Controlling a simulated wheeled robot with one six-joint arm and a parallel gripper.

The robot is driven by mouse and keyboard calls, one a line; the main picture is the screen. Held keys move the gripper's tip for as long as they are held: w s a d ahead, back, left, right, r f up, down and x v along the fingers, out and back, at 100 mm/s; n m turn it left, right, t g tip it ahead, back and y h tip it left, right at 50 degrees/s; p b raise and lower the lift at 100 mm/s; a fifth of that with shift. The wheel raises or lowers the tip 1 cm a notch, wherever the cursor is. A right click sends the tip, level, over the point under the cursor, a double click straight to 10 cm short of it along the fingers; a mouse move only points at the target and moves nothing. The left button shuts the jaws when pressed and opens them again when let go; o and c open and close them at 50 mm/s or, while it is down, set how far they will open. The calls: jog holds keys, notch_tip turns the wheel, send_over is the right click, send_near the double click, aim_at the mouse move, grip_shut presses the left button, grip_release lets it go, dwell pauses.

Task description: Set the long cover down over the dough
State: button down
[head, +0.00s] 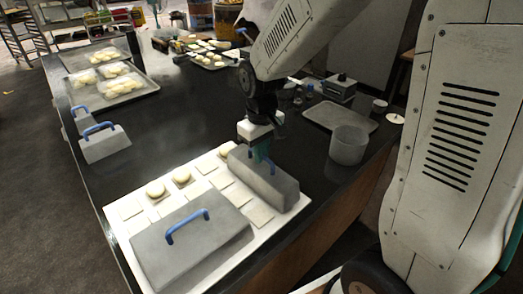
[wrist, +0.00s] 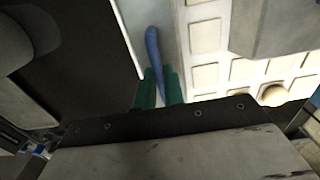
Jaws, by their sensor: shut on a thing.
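The long cover (head: 272,188) is a narrow grey box with a blue handle. My gripper (head: 260,157) is shut on that handle from above; the wrist view shows the green fingertips (wrist: 158,88) on either side of the blue handle (wrist: 153,45). The cover is over the right part of a white board (head: 128,238) with rows of pale square pads. I cannot tell whether its underside touches the board. Pale dough balls (head: 155,189) (head: 182,176) sit uncovered on the board's back-left row; one shows in the wrist view (wrist: 274,95). Anything beneath the cover is hidden.
A large grey cover (head: 195,250) with a blue handle fills the board's front part. Smaller grey covers (head: 106,146) stand at the left table edge. A grey pot (head: 347,145) and a tray (head: 340,117) are at the right. Dark counter (head: 165,115) is clear behind the board.

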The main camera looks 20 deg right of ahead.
jog(key=shift+f, duration=0.25)
jog(key=c, duration=1.4)
grip_release()
